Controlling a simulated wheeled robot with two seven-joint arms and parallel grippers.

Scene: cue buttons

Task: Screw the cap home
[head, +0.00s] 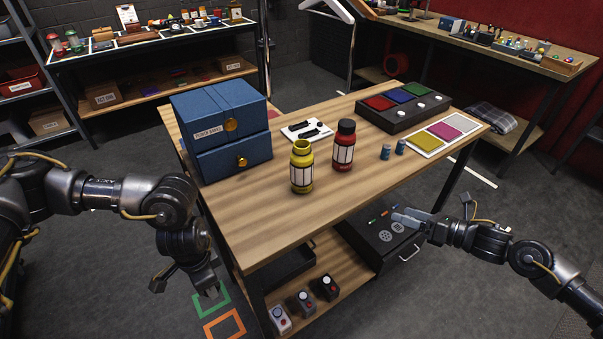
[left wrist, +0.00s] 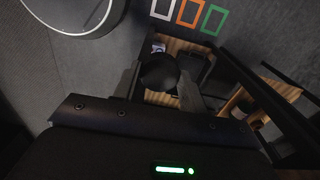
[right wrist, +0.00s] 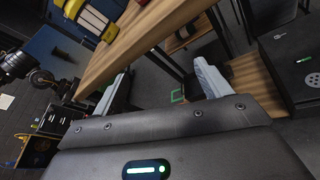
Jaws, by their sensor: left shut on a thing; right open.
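The yellow bottle (head: 302,167) stands upright on the wooden table with its mouth open and no cap on it. The red bottle (head: 344,147) beside it wears a black cap (head: 346,126). My left gripper (head: 210,290) hangs low off the table's left front side, well away from the bottles. It is shut on a dark round thing (left wrist: 158,72) that looks like a black cap; its details are too dark to tell. My right gripper (head: 405,217) is open and empty off the table's right front edge. The yellow bottle also shows in the right wrist view (right wrist: 92,20).
Behind the bottles lies a white panel (head: 307,131). The table's front strip (head: 262,231) is clear.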

